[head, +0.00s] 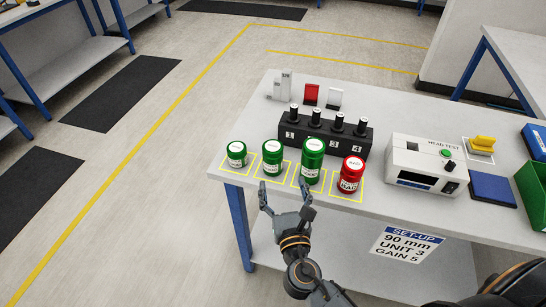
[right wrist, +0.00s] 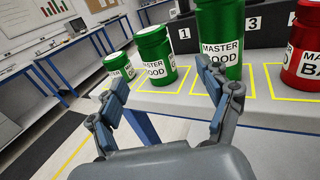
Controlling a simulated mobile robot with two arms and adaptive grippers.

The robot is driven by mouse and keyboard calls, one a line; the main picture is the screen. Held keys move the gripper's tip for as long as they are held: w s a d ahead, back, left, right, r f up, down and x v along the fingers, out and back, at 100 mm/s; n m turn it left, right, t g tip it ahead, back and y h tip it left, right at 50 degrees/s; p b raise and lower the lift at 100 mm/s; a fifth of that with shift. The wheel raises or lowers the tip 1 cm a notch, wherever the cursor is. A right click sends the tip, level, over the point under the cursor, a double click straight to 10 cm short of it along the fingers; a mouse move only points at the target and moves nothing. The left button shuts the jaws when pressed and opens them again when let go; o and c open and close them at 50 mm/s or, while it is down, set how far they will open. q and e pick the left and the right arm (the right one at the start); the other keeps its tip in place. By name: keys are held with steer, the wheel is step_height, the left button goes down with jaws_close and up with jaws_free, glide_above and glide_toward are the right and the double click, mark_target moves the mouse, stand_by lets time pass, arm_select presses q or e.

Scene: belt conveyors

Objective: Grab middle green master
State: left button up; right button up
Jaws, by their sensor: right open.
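Three green master jars stand upright in a row on the white bench: a small one (head: 236,154), the middle-sized one (head: 272,157) and a tall one (head: 313,162). They also show in the right wrist view: small (right wrist: 117,66), middle (right wrist: 154,52), tall (right wrist: 220,35). The middle one has a label reading "MASTER GOOD". My right gripper (head: 285,188) is open and empty at the bench's front edge, just in front of the middle and tall jars. In the right wrist view, the middle jar appears between its fingertips (right wrist: 163,74), beyond them. My left gripper is not seen.
A red master jar (head: 349,175) stands right of the tall green one. Yellow outlines mark the jars' spots. Behind them is a black numbered block (head: 311,140) with several black-topped pegs. A head-test box (head: 426,165) and blue pad (head: 492,189) are to the right.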

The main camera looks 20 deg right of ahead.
mark_target(274, 163)
steer(key=w, duration=0.5)
steer(key=shift+d+p, duration=0.35)
steer(key=shift+d, duration=0.05)
steer(key=shift+w, duration=0.95)
steer(key=w+p, duration=0.1)
steer(key=w, duration=0.2)
steer(key=shift+w+f, duration=0.1)
steer(key=shift+w, duration=0.25)
steer(key=shift+w+f, duration=0.1)
steer(key=shift+w, duration=0.3)
steer(key=shift+s, duration=0.1)
steer(key=c, duration=1.4)
steer(key=shift+c, duration=1)
